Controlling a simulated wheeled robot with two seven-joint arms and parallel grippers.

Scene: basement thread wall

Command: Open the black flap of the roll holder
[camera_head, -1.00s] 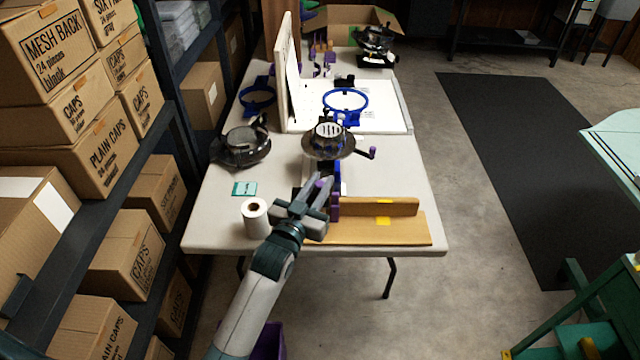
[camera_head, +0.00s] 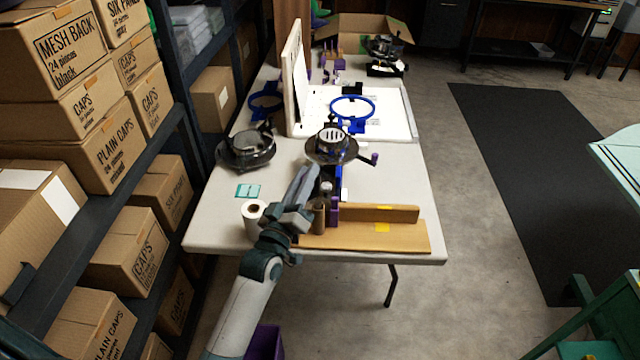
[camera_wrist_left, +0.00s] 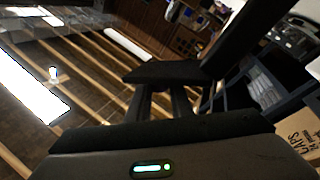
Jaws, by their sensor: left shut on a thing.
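The roll holder (camera_head: 333,210) is a small purple stand at the near end of the table, beside a wooden board. A brown roll (camera_head: 319,218) shows at its left side. My left gripper (camera_head: 307,178) is just left of the holder and above it, tilted upward. In the left wrist view its two dark fingers (camera_wrist_left: 164,98) meet a black angled piece, which looks like the black flap (camera_wrist_left: 235,45). The gripper is shut on it. In the head view the gripper and wrist cover most of the flap. My right gripper is out of view.
A white roll (camera_head: 254,218) stands close to the left of my wrist. A wooden board (camera_head: 375,240) lies right of the holder. A round dark machine (camera_head: 331,148) stands behind it, and another (camera_head: 245,148) lies at the left. The right table edge is clear.

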